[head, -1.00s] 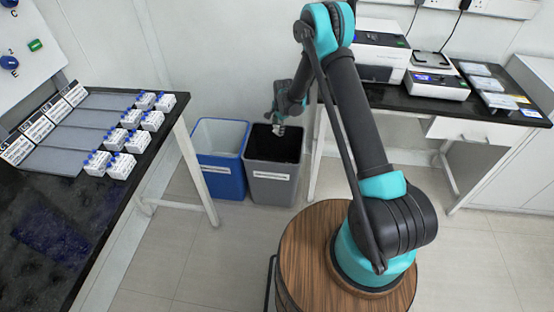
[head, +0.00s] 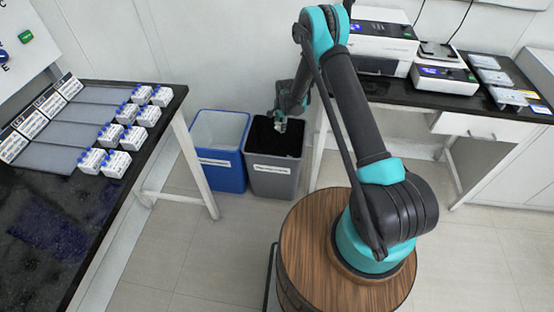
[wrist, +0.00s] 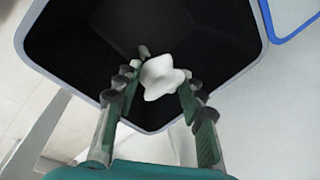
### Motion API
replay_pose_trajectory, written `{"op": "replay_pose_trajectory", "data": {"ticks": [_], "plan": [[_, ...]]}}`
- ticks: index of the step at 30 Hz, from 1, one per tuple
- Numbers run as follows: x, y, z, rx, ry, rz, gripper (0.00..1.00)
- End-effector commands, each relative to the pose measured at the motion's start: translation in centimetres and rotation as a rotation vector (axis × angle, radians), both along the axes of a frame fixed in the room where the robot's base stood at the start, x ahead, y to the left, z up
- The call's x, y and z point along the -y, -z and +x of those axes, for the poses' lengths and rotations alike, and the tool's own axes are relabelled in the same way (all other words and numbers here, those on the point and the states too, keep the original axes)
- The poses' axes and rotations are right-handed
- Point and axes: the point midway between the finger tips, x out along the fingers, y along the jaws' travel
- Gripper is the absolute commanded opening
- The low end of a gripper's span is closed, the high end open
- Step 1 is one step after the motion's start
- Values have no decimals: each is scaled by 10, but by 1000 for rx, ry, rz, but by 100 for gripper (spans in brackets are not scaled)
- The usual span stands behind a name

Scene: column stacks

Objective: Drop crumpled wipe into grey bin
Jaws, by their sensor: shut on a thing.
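The crumpled wipe (wrist: 162,78) is a small white lump between the fingertips of my gripper (wrist: 160,88) in the wrist view. My gripper is shut on it. In the head view my gripper (head: 280,122) hangs over the open top of the grey bin (head: 273,180), and the wipe is too small to make out clearly there. The grey bin has a dark inside and a white label on its front. In the wrist view the bin's rim (wrist: 257,68) surrounds the wipe, with the dark inside behind it.
A blue bin (head: 220,176) stands directly left of the grey bin. A dark-topped bench (head: 60,225) with several white blue-capped boxes is at the left. Another bench (head: 400,100) with instruments is at the right. The floor in front of the bins is clear.

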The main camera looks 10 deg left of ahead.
Motion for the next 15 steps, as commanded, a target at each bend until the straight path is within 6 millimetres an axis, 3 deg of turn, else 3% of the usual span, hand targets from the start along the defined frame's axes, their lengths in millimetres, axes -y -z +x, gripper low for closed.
{"op": "replay_pose_trajectory", "data": {"ticks": [7, 8, 9, 13, 15], "plan": [[0, 1, 0, 0, 0, 0, 28], [0, 1, 0, 0, 0, 0, 41], [0, 1, 0, 0, 0, 0, 46], [0, 1, 0, 0, 0, 0, 62], [0, 1, 0, 0, 0, 0, 64]]}}
